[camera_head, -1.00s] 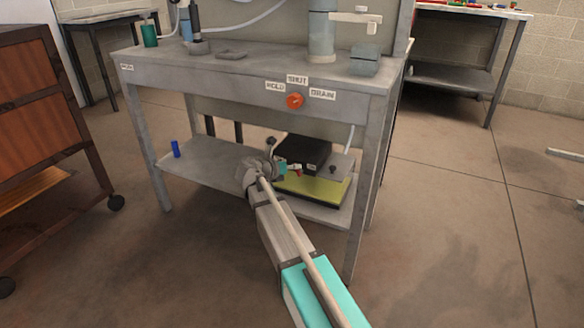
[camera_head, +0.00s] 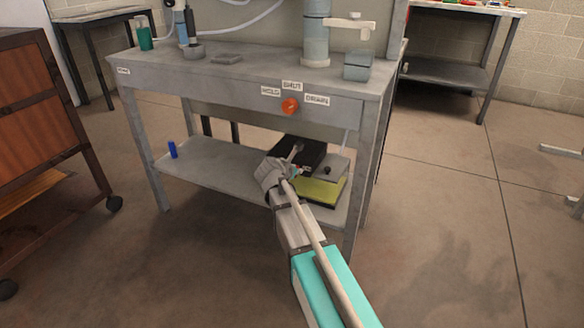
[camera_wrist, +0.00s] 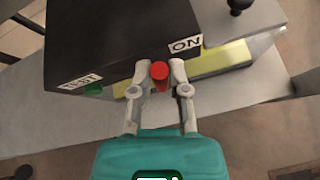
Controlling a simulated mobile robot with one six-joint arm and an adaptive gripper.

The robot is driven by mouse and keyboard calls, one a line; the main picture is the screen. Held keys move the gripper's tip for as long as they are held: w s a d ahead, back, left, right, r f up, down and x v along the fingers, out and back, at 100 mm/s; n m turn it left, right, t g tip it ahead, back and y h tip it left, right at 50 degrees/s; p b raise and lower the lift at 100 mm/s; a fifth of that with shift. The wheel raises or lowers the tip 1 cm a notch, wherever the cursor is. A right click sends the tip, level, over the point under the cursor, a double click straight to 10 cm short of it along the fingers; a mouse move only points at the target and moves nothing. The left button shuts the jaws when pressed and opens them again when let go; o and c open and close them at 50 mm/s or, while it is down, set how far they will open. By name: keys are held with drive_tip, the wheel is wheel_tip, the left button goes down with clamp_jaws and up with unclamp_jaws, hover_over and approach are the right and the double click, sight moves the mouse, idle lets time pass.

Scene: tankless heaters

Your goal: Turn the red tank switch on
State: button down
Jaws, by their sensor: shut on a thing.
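The black box (camera_wrist: 115,35) on the lower shelf carries an "ON" label (camera_wrist: 186,44) and a second label, partly hard to read, at its left. The red switch (camera_wrist: 159,76) stands out from its front edge, just left of the "ON" label in the wrist view. My gripper (camera_wrist: 160,70) has its two fingers on either side of the red switch, closed on it. In the head view my gripper (camera_head: 298,172) is at the front of the black box (camera_head: 300,152), and the switch is too small to make out clearly there.
A green button (camera_wrist: 93,90) is left of the switch. A yellow-green panel (camera_head: 318,190) lies beneath the box. The bench top with an orange knob (camera_head: 290,106) is above the shelf. A blue cylinder (camera_head: 173,149) stands at the shelf's left; the shelf's middle is clear.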

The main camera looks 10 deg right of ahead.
drive_tip(key=shift+s+d+f+m+t+y, duration=0.15)
drive_tip(key=shift+d+m+t+y, duration=0.15)
drive_tip(key=shift+m+t+y, duration=0.5)
drive_tip(key=c, duration=0.6)
unclamp_jaws()
drive_tip(key=shift+s, duration=0.1)
drive_tip(key=shift+m, duration=0.3)
